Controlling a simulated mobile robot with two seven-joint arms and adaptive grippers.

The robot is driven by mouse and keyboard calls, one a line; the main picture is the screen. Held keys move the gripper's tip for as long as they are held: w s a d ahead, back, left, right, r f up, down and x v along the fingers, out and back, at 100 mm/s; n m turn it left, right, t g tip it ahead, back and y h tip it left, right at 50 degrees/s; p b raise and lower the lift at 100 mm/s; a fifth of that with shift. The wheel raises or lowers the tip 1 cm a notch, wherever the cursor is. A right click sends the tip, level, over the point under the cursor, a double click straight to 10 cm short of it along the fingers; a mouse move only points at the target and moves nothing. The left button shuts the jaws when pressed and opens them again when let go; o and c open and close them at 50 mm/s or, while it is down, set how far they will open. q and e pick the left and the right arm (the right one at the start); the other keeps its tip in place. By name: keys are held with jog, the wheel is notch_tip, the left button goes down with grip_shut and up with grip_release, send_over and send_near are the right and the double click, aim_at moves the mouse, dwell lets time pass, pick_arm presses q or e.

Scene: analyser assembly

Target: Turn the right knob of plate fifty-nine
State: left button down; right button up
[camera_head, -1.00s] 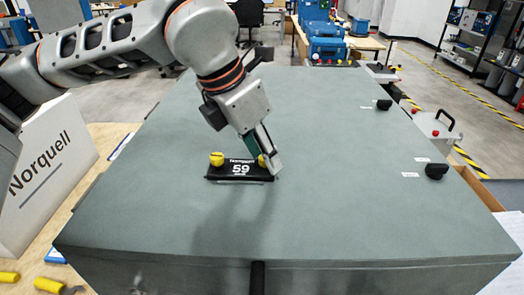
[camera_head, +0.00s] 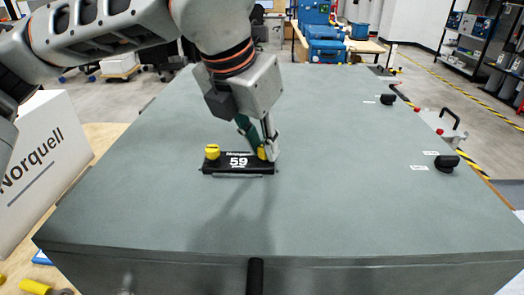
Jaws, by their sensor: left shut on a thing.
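The black plate (camera_head: 238,165) marked 59 lies on the grey-green top of the big cabinet (camera_head: 330,200). Its left yellow knob (camera_head: 212,152) stands free at the plate's left end. My left gripper (camera_head: 266,152) points down at the plate's right end, shut on the right yellow knob (camera_head: 262,152). Only a small part of that knob shows between the fingers. My right gripper is not in view.
Black knobs (camera_head: 446,162) with small white labels sit along the cabinet's right side. A black handle (camera_head: 256,276) is at the front edge. A white Norquell box (camera_head: 35,150) stands at left. The cabinet top around the plate is clear.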

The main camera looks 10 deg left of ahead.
pick_arm(q)
jog(key=shift+d+n+y+b, duration=0.1)
jog(key=shift+n+y+b, duration=0.45)
jog(key=shift+n, duration=0.85)
jog(key=c, duration=1.9)
grip_release()
jog(key=shift+r, duration=0.1)
jog(key=v, duration=1.2)
jog(key=shift+s, duration=0.2)
